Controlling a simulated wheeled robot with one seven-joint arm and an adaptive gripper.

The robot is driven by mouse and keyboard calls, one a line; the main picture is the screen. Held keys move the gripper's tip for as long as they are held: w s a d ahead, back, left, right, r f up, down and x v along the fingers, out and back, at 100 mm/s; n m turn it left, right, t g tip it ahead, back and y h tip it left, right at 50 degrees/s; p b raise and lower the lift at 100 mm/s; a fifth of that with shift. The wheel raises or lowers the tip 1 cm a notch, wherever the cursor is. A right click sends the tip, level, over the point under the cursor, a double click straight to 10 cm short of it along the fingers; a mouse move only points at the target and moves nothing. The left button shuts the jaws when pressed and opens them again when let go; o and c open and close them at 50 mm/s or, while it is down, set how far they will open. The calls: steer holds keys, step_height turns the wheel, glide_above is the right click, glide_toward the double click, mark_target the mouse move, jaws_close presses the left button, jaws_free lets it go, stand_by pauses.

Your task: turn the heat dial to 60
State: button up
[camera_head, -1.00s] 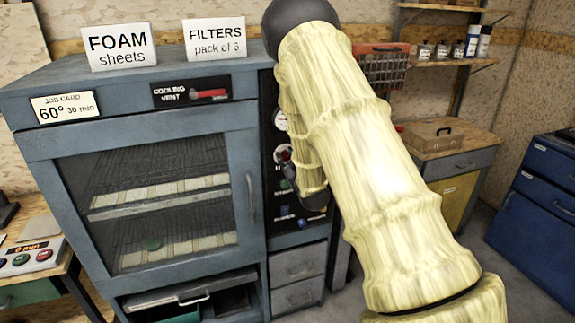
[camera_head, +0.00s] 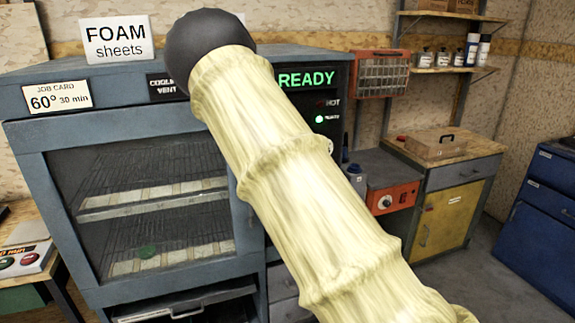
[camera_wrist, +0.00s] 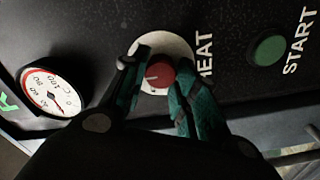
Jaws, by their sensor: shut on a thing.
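The heat dial (camera_wrist: 159,76) is a red knob with a white pointer line on a pale round plate, beside the word HEAT in the wrist view. The pointer lies toward the left of that picture; I cannot read a setting from it. My gripper (camera_wrist: 158,88) has its two green-padded fingers on either side of the knob, shut on it. A round temperature gauge (camera_wrist: 52,92) with a red rim is to the left; its reading is too small to be sure of. In the head view my arm hides the dial and my gripper.
A green START button (camera_wrist: 268,50) is right of the dial. The oven cabinet (camera_head: 50,185) carries a job card (camera_head: 57,97) reading 60°, 30 min. A lit READY sign (camera_head: 306,79) is at its top right. An orange box (camera_head: 392,198) with a knob stands further right.

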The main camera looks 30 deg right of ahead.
steer(key=shift+n, duration=0.3)
steer(key=o, duration=1)
steer(key=shift+s, duration=0.1)
steer(key=v, duration=1.1)
steer(key=shift+s, duration=0.4)
steer(key=shift+f, duration=0.1)
